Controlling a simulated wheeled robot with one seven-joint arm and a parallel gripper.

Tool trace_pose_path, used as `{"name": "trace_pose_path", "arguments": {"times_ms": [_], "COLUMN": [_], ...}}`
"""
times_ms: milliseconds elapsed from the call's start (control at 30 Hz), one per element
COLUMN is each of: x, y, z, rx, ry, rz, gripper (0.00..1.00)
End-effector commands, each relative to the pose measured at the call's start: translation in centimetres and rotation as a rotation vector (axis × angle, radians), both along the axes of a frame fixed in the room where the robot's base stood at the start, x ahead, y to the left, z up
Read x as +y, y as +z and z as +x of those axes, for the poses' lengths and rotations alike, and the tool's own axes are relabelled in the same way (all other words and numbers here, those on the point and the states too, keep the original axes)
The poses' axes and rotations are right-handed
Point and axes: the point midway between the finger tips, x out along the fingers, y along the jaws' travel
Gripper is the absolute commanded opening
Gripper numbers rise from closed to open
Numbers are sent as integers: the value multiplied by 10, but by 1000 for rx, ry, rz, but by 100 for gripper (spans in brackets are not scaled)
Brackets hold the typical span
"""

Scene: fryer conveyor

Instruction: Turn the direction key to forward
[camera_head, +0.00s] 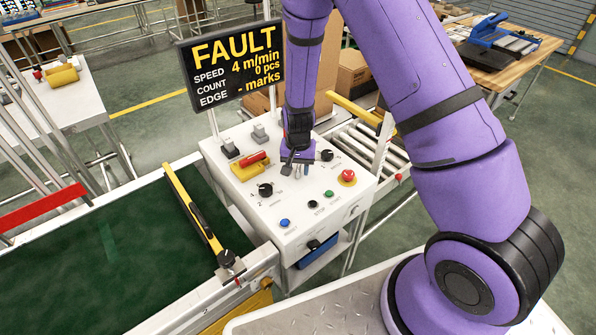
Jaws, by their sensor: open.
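The white control box (247,210) stands at the end of the green conveyor, with its sloped top facing me. My gripper (297,168) points down over the middle of this top, its jaws open. The direction key cannot be picked out for sure; the fingers cover part of the panel between two black rotary knobs, one at left (265,190) and one at right (326,155). Whether my fingers touch anything there cannot be told. The small labels are too small to read.
A blue button (284,223), a black button (312,204), a green button (329,193) and a red mushroom button (347,176) sit close to my gripper. A red-and-yellow part (254,164) stands left. The display (232,65) above reads FAULT. The conveyor belt (120,262) is bare.

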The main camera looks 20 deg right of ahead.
Motion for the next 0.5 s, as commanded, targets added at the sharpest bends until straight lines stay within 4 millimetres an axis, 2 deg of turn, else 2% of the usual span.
{"name": "trace_pose_path", "arguments": {"times_ms": [200,500], "x": [0,0], "y": [-15,-16], "z": [0,0], "rx": [1,1], "ry": [0,0], "rz": [0,0], "gripper": [40,40]}}
